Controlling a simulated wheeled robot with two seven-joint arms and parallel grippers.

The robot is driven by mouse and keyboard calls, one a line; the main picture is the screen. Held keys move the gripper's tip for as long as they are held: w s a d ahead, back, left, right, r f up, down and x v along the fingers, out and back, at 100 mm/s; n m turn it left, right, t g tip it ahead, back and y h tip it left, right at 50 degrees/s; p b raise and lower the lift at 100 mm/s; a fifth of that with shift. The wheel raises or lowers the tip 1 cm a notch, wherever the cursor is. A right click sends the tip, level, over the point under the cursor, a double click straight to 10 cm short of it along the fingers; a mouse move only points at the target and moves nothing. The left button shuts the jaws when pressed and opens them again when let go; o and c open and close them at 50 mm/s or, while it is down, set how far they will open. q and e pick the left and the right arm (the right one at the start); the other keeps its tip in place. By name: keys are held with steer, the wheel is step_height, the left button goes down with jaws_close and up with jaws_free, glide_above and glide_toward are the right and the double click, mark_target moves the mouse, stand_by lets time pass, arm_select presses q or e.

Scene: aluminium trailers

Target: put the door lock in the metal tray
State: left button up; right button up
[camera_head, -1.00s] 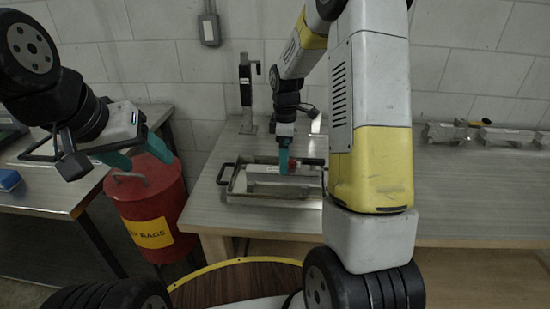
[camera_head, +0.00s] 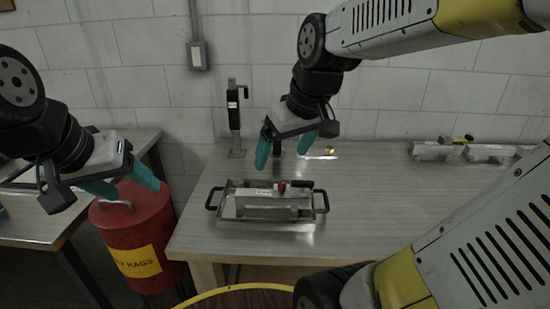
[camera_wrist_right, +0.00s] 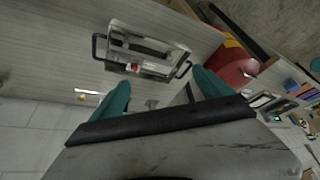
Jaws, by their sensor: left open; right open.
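The metal tray (camera_head: 265,226) is a shallow rectangle with black side handles, on the middle table. A grey bar-like piece with a red part, which looks like the door lock (camera_head: 281,187), lies inside it toward the back. The tray (camera_wrist_right: 180,71) and the lock's red part (camera_wrist_right: 133,67) also show in the right wrist view. My right gripper (camera_head: 284,150) is open and empty, above and behind the tray, apart from the lock. My left gripper (camera_head: 128,186) is open and empty at the left, above the red bin.
The red bin (camera_head: 135,232) stands left of the table. A black upright clamp (camera_head: 235,115) stands behind the tray. A small yellow-knobbed item (camera_head: 329,152) lies at the back. Metal profile pieces (camera_head: 462,152) lie at the back right. The table right of the tray looks clear.

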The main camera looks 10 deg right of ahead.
steer(key=s+m, duration=0.1)
steer(key=s, duration=0.1)
steer(key=s+m+t, duration=0.1)
steer(key=s+m, duration=0.1)
steer(key=s, duration=0.1)
steer(key=shift+s+a+r+t, duration=0.2)
steer(key=shift+s+a+t, duration=0.1)
steer(key=shift+s+a, duration=0.1)
stand_by(0.8)
